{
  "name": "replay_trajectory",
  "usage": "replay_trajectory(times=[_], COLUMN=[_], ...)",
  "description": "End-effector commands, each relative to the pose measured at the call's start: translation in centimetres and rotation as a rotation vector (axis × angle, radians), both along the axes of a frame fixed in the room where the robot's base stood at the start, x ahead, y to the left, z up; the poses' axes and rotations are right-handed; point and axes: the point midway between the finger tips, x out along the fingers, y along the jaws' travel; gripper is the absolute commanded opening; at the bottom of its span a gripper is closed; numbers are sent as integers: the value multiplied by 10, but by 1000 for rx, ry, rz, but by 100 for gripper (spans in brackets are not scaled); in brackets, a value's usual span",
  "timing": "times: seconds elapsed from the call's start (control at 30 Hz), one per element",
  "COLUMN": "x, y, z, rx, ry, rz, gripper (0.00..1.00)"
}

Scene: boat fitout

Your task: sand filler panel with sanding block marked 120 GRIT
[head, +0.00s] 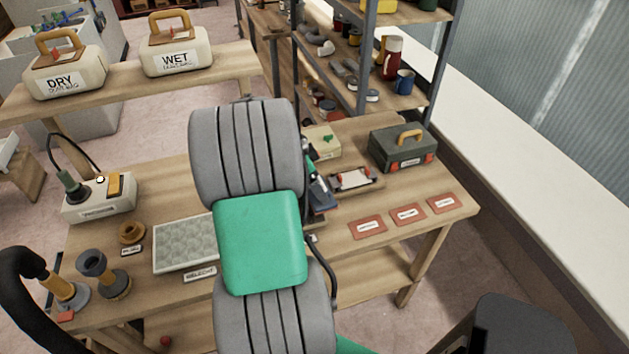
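My arm fills the middle of the head view and hides part of the bench. My gripper is largely or wholly hidden behind it; I cannot make out its fingers. A pale panel with red clamps at its ends (352,179) lies on the bench right of my arm; it may be the filler panel. Three flat reddish pieces with white labels, left (367,228), middle (408,215) and right (445,203), lie near the bench's front right edge. Their labels are too small to read, so I cannot tell whether one is the 120 GRIT block.
A dark toolbox (402,148) stands at the bench's back right. A grey bumpy tray (184,243), a pale box with a cable (99,197) and hose fittings (103,274) are on the left. DRY (66,75) and WET (175,50) containers stand on the raised shelf.

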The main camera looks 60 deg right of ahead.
Motion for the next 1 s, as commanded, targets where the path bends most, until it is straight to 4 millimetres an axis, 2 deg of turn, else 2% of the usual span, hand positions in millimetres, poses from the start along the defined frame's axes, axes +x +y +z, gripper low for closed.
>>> replay_trajectory(times=[1.0], x=[0], y=[0], z=[-18], rx=[-1], ry=[-1], rz=[-1], gripper=[35])
